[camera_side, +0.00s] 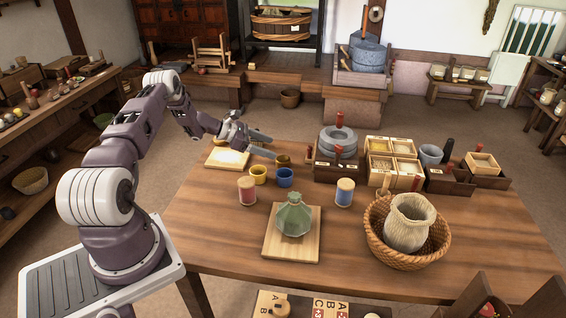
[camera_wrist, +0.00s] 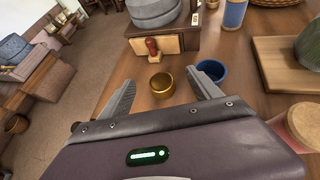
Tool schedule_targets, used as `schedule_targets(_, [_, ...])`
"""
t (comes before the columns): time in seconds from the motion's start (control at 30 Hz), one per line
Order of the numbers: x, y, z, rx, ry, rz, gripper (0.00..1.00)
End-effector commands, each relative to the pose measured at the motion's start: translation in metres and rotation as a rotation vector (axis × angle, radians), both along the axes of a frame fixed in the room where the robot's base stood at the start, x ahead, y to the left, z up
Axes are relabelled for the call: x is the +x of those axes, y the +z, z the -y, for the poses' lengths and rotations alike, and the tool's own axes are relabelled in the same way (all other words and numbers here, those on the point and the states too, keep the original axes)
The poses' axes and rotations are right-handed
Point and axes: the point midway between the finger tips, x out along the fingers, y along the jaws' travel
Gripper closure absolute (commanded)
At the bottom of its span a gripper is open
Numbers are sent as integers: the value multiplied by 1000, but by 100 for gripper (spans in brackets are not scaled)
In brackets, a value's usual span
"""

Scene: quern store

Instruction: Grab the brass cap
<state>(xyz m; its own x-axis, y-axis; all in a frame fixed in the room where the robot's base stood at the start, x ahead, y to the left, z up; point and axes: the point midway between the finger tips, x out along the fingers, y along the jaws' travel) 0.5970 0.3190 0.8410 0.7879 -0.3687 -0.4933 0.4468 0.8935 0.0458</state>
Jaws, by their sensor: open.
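The brass cap (camera_side: 283,160), a small round gold-brown cup shape, stands on the wooden table just beyond my fingertips in the side view. In the wrist view the brass cap (camera_wrist: 161,86) shows shiny gold, between the lines of my two fingers. My gripper (camera_side: 273,147) is open and empty above the table's back left part. Its fingers (camera_wrist: 163,78) are spread to either side of the cap in the wrist view; I cannot tell whether they touch it.
The quern's box (camera_wrist: 160,40) with a red knob lies beyond. A red-banded jar (camera_side: 247,190) and a blue-banded jar (camera_side: 344,192) stand nearer the side camera.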

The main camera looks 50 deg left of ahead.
Motion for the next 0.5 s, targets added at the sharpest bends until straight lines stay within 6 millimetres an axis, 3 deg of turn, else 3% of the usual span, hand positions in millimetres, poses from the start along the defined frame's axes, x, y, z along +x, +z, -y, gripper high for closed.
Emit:
schedule_targets(0.03, [-5,-14,-8,-29,42,-2,27])
schedule_targets(0.13, [-5,-26,-12,-52,76,-3,27])
schedule_targets(0.5, [40,-60,11,-49,71,-4,27])
